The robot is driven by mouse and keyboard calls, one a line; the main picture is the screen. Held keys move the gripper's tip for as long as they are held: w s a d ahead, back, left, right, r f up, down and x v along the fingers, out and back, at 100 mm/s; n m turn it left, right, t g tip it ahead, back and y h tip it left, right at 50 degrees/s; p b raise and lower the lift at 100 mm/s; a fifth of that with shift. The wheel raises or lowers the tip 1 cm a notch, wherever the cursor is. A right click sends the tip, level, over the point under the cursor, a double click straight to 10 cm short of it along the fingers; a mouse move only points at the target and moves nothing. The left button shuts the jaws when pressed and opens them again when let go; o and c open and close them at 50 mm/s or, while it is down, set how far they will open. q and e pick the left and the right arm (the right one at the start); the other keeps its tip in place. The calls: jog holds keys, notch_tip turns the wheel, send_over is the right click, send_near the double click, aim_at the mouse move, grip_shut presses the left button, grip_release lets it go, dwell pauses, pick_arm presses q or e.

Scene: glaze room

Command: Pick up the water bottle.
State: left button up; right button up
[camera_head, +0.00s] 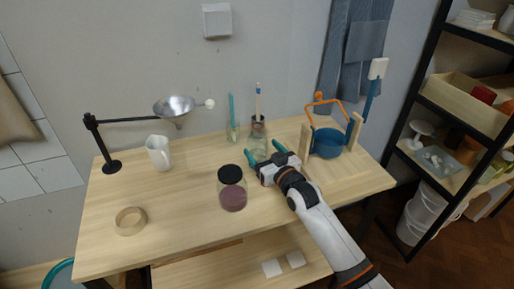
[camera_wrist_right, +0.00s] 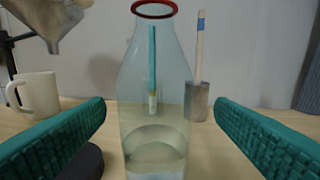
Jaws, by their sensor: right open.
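The water bottle (camera_wrist_right: 155,105) is clear glass with a red ring at its mouth and pale contents low inside. It stands upright in the middle of the right wrist view. In the head view, the bottle (camera_head: 258,147) stands at the back middle of the table, partly behind my gripper. My right gripper (camera_head: 265,154) is open, with its teal fingers spread to either side of the bottle. In the wrist view there are visible gaps between both fingers and the glass. My left gripper is not in view.
A black-lidded jar (camera_head: 232,190) stands close to the left of my right gripper. Behind the bottle is a metal cup (camera_wrist_right: 196,101) with a brush. A blue pot (camera_head: 327,143) sits right, a white mug (camera_head: 158,153) left. The table's front left holds a tape roll (camera_head: 131,221).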

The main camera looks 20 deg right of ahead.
aim_at(256, 144)
jog(key=shift+w+a, duration=0.1)
jog(key=shift+w, duration=0.25)
jog(key=w, duration=0.1)
jog(key=w+a, duration=0.1)
jog(key=w, duration=0.1)
jog(key=shift+w+p, duration=0.15)
jog(key=shift+p, duration=0.2)
jog(key=shift+w+a+f, duration=0.1)
jog(key=shift+w+f, duration=0.05)
jog(key=shift+w, duration=0.35)
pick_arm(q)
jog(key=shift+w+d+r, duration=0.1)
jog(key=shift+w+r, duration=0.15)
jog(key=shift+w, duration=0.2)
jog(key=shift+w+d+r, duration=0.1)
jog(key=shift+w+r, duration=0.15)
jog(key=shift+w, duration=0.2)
pick_arm(e)
jog(key=shift+s, duration=0.1)
jog(key=shift+c, duration=1.1)
jog(key=c, duration=0.9)
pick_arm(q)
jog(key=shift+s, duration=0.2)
pick_arm(e)
jog(key=shift+c, duration=0.4)
jog(key=shift+r, duration=0.2)
